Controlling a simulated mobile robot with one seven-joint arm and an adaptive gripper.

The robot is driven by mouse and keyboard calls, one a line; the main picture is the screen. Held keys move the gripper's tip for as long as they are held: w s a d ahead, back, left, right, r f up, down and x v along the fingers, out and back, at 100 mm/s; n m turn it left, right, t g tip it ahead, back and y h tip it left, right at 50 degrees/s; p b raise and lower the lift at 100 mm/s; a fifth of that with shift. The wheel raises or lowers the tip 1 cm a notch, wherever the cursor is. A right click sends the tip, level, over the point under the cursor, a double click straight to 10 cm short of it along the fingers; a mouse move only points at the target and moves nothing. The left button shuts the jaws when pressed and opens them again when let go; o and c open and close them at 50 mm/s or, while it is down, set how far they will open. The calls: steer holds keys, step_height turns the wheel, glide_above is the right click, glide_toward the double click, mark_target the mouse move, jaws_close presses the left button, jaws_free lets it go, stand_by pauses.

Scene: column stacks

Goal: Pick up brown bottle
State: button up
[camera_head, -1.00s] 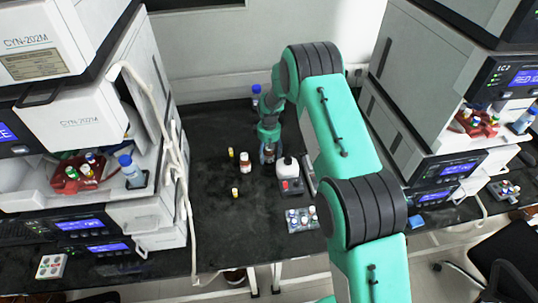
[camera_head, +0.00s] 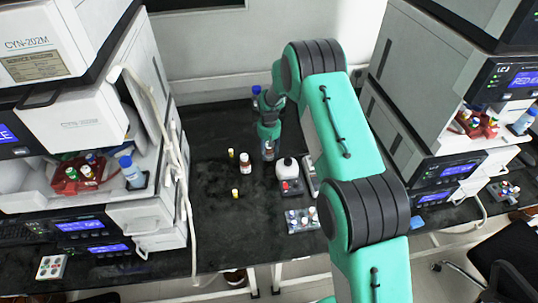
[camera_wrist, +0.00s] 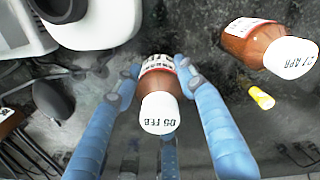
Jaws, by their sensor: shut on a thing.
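In the head view my gripper (camera_head: 268,151) is over the dark bench, and the held bottle is small and mostly hidden there. A second brown bottle (camera_head: 245,162) with a white cap stands free, left of my gripper. It also shows at the upper right of the wrist view (camera_wrist: 250,42), with its cap marked 27 APR.
A white device (camera_head: 289,178) stands close on the right of my gripper. Small yellow vials (camera_head: 235,193) stand to the left. A vial rack (camera_head: 302,219) is nearer the front edge.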

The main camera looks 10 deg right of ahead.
step_height(320, 180, up, 8)
steer(key=shift+f+p, duration=0.1)
steer(key=shift+p, duration=0.3)
stand_by(0.6)
steer(key=s+a+b, duration=0.1)
steer(key=s+a, duration=0.8)
steer(key=s, duration=0.1)
steer(key=shift+n, duration=0.5)
steer(key=s+a+f+b, duration=0.1)
steer(key=s+a, duration=0.2)
steer(key=s, duration=0.7)
steer(key=s+a+f+b, duration=0.1)
steer(key=s+a+f, duration=0.1)
steer(key=s, duration=0.9)
steer(key=s+a+f+b, duration=0.1)
steer(key=s+a, duration=0.3)
steer(key=s, duration=0.7)
steer(key=shift+a+f, duration=0.1)
steer(key=shift+f, duration=0.2)
steer(key=shift+w, duration=0.1)
steer(key=w+a, duration=0.2)
steer(key=w, duration=0.2)
steer(key=w+a+f+b, duration=0.1)
steer(key=w+a, duration=0.2)
steer(key=w, duration=0.1)
steer(key=w+a+b, duration=0.1)
steer(key=w+a, duration=0.1)
steer(key=w, duration=0.3)
steer(key=shift+a+f, duration=0.2)
steer(key=shift+w, duration=0.1)
